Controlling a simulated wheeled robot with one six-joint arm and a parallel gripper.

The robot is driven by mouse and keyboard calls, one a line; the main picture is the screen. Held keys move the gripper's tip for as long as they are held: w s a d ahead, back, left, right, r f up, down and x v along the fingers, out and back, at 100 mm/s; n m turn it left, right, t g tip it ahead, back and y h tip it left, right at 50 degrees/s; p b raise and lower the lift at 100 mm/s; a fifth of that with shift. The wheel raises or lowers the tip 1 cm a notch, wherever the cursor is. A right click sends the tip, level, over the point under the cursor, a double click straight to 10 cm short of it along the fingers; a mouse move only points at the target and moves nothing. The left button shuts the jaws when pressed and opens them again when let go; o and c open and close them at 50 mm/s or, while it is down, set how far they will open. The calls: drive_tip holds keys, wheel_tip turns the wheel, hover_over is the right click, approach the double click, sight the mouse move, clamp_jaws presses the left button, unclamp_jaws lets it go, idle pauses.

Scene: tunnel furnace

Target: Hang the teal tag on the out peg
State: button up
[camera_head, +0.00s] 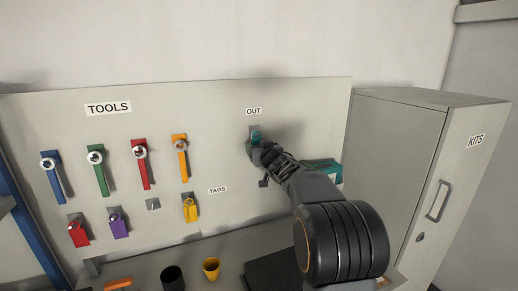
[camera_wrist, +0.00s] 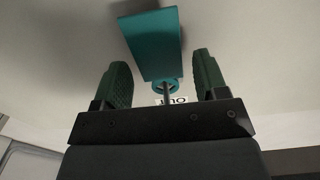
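The teal tag (camera_wrist: 152,45) shows between and beyond my fingertips in the wrist view, with gaps on both sides. Its ring (camera_wrist: 168,86) is at the thin out peg (camera_wrist: 166,96), which seems to pass through it. In the head view the teal tag (camera_head: 256,135) is just below the OUT label (camera_head: 254,111), partly covered by my gripper (camera_head: 258,145). My gripper also shows in the wrist view (camera_wrist: 162,82), with its green-padded fingers apart and nothing clamped. The OUT label (camera_wrist: 172,101) appears upside down there.
Tools hang on the board's left, including an orange one (camera_head: 180,158). Red (camera_head: 78,234), purple (camera_head: 119,225) and yellow (camera_head: 190,209) tags hang below. An empty peg plate (camera_head: 153,204) is between. A teal item (camera_head: 325,168) is behind my arm. The KITS cabinet (camera_head: 395,155) stands right.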

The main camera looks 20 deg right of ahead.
drive_tip(key=shift+o, duration=0.7)
drive_tip(key=s+b, duration=0.2)
drive_tip(key=s, duration=1.2)
drive_tip(key=s+d+f+m+g+h, duration=0.1)
drive_tip(key=s+d+f+g+h, duration=0.1)
drive_tip(key=s+f+g+h, duration=0.3)
drive_tip(key=s+d+f+m+g, duration=0.1)
drive_tip(key=d+f+m+g, duration=0.1)
drive_tip(key=f, duration=0.4)
drive_tip(key=s+a+f+n+g+y, duration=0.1)
drive_tip(key=s+a+f+g+y, duration=0.1)
drive_tip(key=s+a, duration=0.6)
drive_tip(key=s+a+f+n+g+y, duration=0.2)
drive_tip(key=s+a+f+g+y, duration=0.1)
drive_tip(key=s+a, duration=0.5)
wheel_tip(320, 180, down, 2)
drive_tip(key=shift+s+a+f+g, duration=0.25)
drive_tip(key=shift+s+a+g, duration=0.05)
drive_tip(key=shift+a+g, duration=0.35)
drive_tip(key=shift+d, duration=0.1)
